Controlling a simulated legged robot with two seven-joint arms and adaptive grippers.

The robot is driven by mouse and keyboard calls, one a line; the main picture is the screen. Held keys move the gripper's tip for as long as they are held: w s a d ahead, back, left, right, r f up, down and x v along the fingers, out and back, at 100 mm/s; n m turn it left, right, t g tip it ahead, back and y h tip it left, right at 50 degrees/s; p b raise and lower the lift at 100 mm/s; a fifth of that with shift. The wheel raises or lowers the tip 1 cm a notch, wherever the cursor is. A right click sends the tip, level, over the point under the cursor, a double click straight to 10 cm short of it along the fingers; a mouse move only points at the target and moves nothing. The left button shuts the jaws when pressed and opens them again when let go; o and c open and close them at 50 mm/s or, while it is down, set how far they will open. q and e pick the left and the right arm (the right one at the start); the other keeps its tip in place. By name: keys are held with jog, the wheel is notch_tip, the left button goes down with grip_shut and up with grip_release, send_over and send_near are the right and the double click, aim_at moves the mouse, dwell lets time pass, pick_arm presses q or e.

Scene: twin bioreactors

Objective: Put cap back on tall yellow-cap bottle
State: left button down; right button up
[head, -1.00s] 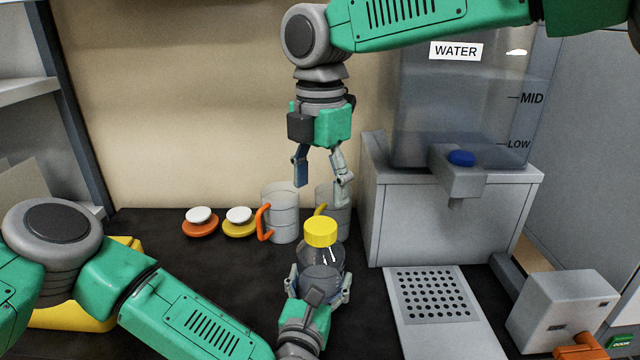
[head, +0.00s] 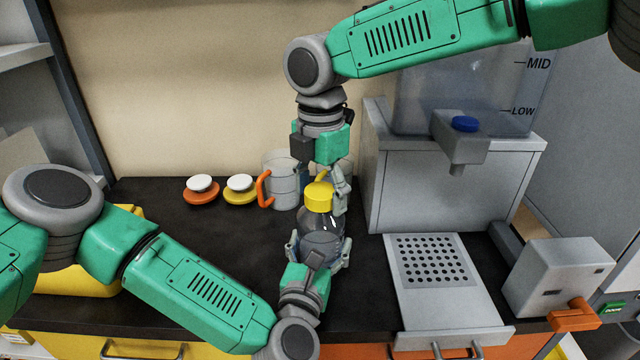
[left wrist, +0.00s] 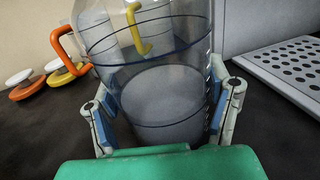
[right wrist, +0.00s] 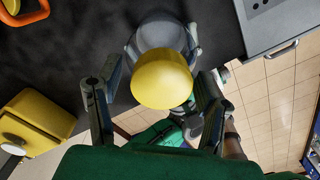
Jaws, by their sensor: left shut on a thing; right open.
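The tall clear bottle (head: 318,228) stands upright with its yellow cap (head: 319,195) on top. My left gripper (head: 318,252) is shut around the lower body of the bottle; in the left wrist view the fingers sit on both sides of the clear bottle (left wrist: 160,90). My right gripper (head: 322,184) comes down from above and is open, its fingers around the cap's height. In the right wrist view the yellow cap (right wrist: 161,80) lies between the open fingers, with gaps on both sides. Whether the cap is fully seated cannot be told.
Clear mugs with an orange handle (head: 264,188) and a yellow handle stand behind the bottle. Orange (head: 201,192) and yellow (head: 240,190) lidded items sit at the left back. The dispenser (head: 425,180) and its perforated tray (head: 436,262) are at the right. The dark counter is clear left of the bottle.

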jog(key=c, duration=1.2)
jog(key=m, duration=0.9)
jog(key=shift+m, duration=0.4)
jog(key=m, duration=0.5)
jog(key=shift+a, duration=0.15)
jog(key=m, duration=0.5)
jog(key=shift+a, duration=0.1)
jog(key=o, duration=1.3)
